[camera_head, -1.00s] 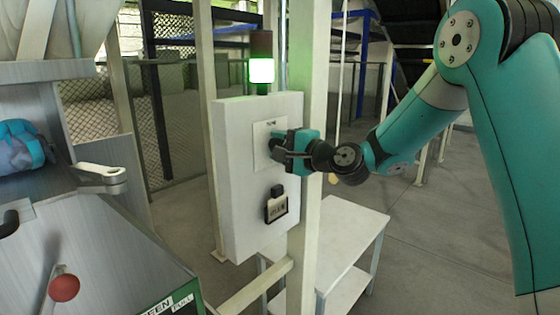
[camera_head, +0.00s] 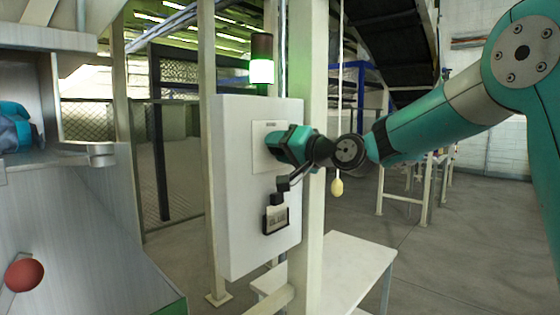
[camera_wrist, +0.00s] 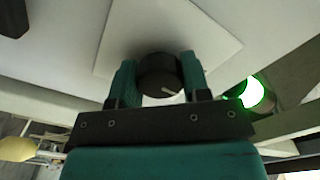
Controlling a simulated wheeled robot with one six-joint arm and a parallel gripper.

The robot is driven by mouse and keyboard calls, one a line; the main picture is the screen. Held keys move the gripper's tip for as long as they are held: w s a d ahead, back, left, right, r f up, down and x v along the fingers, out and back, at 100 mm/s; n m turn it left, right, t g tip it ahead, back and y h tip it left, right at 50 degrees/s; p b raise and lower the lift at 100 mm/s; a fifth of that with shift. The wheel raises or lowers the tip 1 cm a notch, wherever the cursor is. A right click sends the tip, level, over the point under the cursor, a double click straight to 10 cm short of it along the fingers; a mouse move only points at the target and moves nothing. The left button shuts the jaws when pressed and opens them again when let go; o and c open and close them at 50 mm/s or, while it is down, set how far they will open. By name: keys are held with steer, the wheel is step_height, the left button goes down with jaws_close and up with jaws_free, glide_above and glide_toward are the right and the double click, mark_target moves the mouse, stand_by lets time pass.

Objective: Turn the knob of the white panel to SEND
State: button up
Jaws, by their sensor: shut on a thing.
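The white panel (camera_head: 240,215) is an upright box on a pale post. A square white plate (camera_head: 262,160) is on its front, with small lettering at the top that I cannot read. My gripper (camera_head: 272,143) is at this plate and covers the knob in the head view. In the wrist view the knob (camera_wrist: 158,72) is round and black with a short pale mark near its lower right edge. My gripper (camera_wrist: 160,80) has one finger on each side of it and is shut on it. Which label the mark points to cannot be told.
A black block with a label (camera_head: 276,218) sits lower on the panel. A green-lit lamp (camera_head: 262,70) stands on top. A pale bench (camera_head: 345,265) is below right, and a pale pull handle (camera_head: 337,187) hangs beside the post. A grey machine with a red ball lever (camera_head: 24,275) is at left.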

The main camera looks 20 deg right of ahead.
steer(key=shift+f+n+b, duration=0.1)
steer(key=shift+n+b, duration=0.25)
steer(key=shift+n, duration=0.05)
steer(key=o, duration=0.9)
steer(key=shift+o, duration=0.2)
steer(key=b+v, duration=0.5)
steer(key=v, duration=1.2)
steer(key=shift+s, duration=0.25)
